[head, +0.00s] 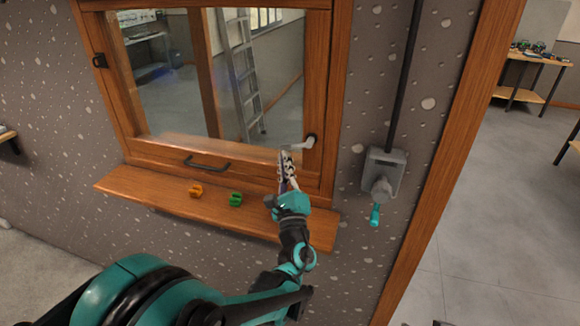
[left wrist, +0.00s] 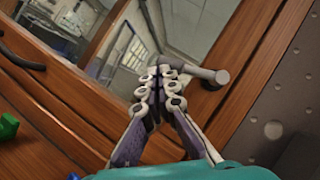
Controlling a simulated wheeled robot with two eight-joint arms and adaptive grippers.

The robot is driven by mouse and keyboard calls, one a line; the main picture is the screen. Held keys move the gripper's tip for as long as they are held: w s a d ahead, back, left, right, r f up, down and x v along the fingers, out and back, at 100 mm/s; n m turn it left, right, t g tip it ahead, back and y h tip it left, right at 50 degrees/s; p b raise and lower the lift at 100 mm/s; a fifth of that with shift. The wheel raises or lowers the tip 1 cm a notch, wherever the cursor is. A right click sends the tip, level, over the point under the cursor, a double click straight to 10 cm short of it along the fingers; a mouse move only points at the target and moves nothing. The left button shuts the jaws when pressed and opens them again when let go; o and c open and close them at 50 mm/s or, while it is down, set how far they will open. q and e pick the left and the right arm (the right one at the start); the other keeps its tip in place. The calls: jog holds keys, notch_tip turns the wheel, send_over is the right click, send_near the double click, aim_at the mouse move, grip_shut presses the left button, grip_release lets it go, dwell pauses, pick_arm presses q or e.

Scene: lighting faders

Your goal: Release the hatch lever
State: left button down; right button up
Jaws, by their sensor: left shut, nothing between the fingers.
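The hatch is a wood-framed window (head: 137,140) in the speckled wall. Its lever (head: 298,146) is a small light-grey handle at the frame's lower right, pointing left from a dark pivot. My left gripper (head: 286,158) is shut and empty, its tips just below and left of the lever. In the left wrist view the lever (left wrist: 202,73) lies roughly level, and the closed fingertips (left wrist: 156,74) are close to its free end. They overlap it in the picture; I cannot tell whether they touch. My right gripper is not in view.
A wooden sill (head: 150,197) juts out below, with an orange piece (head: 196,190) and a green piece (head: 236,199) on it. A dark pull handle (head: 206,165) is on the lower rail. A grey wall box (head: 385,165) with a teal handle (head: 375,215) is at right.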

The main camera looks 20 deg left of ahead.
pick_arm(q)
jog(key=shift+a+r, duration=0.45)
jog(key=shift+r, duration=0.25)
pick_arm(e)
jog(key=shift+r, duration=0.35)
pick_arm(q)
jog(key=shift+a+r+p, duration=0.1)
jog(key=shift+p, duration=0.2)
